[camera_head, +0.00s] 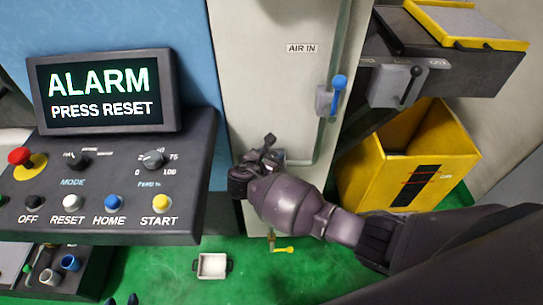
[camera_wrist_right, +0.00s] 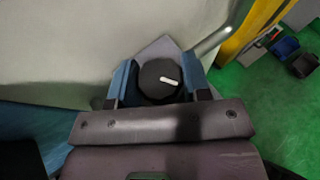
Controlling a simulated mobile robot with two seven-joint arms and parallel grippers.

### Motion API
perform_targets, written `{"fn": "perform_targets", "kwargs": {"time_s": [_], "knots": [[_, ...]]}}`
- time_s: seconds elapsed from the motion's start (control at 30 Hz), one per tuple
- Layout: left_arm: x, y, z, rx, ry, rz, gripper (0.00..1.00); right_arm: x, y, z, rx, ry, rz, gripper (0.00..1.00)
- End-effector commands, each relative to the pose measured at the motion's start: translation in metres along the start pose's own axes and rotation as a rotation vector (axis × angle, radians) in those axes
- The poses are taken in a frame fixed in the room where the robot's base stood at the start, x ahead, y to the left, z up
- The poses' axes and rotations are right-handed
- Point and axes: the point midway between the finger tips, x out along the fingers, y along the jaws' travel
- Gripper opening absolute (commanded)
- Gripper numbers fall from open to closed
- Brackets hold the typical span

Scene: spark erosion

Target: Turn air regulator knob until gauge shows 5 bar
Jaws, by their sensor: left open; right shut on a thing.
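The regulator knob (camera_wrist_right: 150,86) is round and black with a white mark, seen in the right wrist view between the two blue fingers of my right gripper (camera_wrist_right: 158,82). The fingers are shut on its sides. In the head view my right gripper (camera_head: 268,153) is at the pale cabinet panel, and its body hides the knob. A small grey part (camera_head: 278,156) shows beside it by the pipe. No gauge face can be made out. Two dark fingertips of my left gripper (camera_head: 121,300) show apart at the bottom edge, empty.
A control panel (camera_head: 105,222) stands at left; its screen (camera_head: 101,92) reads ALARM PRESS RESET. A blue-handled valve (camera_head: 338,84) is on the pipe above my right gripper. A yellow bin (camera_head: 362,180) stands right. A small white tray (camera_head: 212,266) lies on the green floor.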

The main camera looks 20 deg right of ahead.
Motion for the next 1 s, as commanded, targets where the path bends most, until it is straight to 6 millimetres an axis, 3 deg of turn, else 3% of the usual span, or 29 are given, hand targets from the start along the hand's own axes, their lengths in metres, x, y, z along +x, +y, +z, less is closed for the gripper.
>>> {"fn": "perform_targets", "kwargs": {"time_s": [0.5, 0.53, 0.7, 1.0], "knots": [[-0.0004, 0.0000, -0.0005, 0.000, 0.001, 0.000, 0.43, 0.0002, -0.0001, 0.0002, 0.009, 0.000, -0.020, 0.20], [-0.0005, 0.0000, -0.0005, 0.000, 0.001, 0.000, 0.43, 0.0003, -0.0001, 0.0002, 0.009, 0.000, -0.020, 0.46], [-0.0005, 0.0000, -0.0006, 0.000, 0.001, 0.000, 0.43, 0.0003, -0.0001, 0.0003, 0.009, 0.000, -0.019, 0.70], [-0.0005, 0.0000, -0.0005, 0.000, 0.001, 0.000, 0.43, -0.0002, 0.0001, 0.0017, 0.009, 0.000, -0.019, 0.70]]}}
